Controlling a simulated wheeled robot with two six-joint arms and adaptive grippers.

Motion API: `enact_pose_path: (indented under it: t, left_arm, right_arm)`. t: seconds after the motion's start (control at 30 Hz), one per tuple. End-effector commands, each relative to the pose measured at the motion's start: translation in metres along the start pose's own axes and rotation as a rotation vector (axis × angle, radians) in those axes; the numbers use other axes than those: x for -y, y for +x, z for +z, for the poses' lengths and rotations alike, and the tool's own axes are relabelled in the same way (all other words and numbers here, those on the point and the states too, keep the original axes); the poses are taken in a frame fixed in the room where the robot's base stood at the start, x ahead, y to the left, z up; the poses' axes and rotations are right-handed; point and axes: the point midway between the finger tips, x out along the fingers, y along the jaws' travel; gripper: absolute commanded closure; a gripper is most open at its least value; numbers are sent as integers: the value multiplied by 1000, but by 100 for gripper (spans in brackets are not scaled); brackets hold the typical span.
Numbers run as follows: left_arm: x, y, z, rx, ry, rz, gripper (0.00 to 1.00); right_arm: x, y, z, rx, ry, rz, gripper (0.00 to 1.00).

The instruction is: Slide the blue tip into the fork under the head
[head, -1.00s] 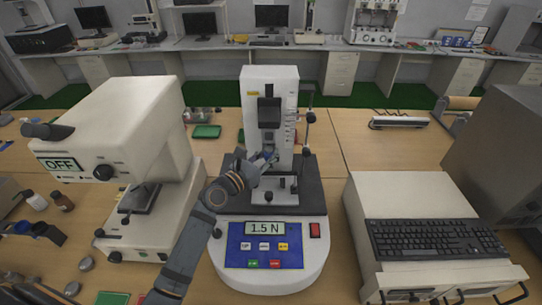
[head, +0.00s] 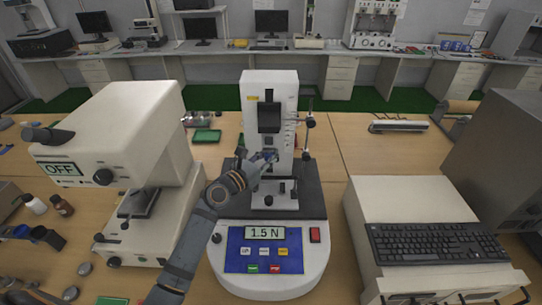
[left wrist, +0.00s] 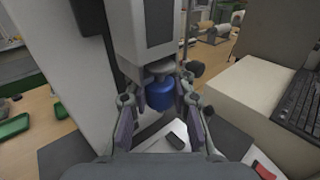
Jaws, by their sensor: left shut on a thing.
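The blue tip (left wrist: 160,95) sits between the fingers of my left gripper (left wrist: 158,110), right under the grey head (left wrist: 148,40) of the white test stand. My left gripper is shut on the tip. In the head view the left gripper (head: 262,160) is in front of the stand's column (head: 270,95), above the lower fixture (head: 280,190). A pale round piece shows just above the tip in the left wrist view. The fork is partly hidden, so I cannot tell whether the tip is in it. My right gripper is in neither view.
The stand's front panel (head: 263,250) reads 1.5 N. A white machine marked OFF (head: 110,125) stands close on the left. A white unit with a black keyboard (head: 435,245) stands on the right. A thin side rod (head: 309,125) rises beside the column.

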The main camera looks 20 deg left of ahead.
Motion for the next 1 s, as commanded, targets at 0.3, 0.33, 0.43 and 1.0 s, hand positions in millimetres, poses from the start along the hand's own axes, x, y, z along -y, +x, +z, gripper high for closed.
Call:
enact_pose_path:
  t: [0.3, 0.33, 0.43, 1.0]
  left_arm:
    - [-1, 1, 0, 0, 0, 0, 100]
    - [-1, 1, 0, 0, 0, 0, 100]
    - [-3, 4, 0, 0, 0, 0, 100]
    - [-12, 14, 0, 0, 1, 0, 100]
  right_arm:
    - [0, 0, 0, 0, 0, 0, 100]
    - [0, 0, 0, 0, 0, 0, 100]
    - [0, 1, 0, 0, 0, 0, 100]
    - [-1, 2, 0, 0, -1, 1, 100]
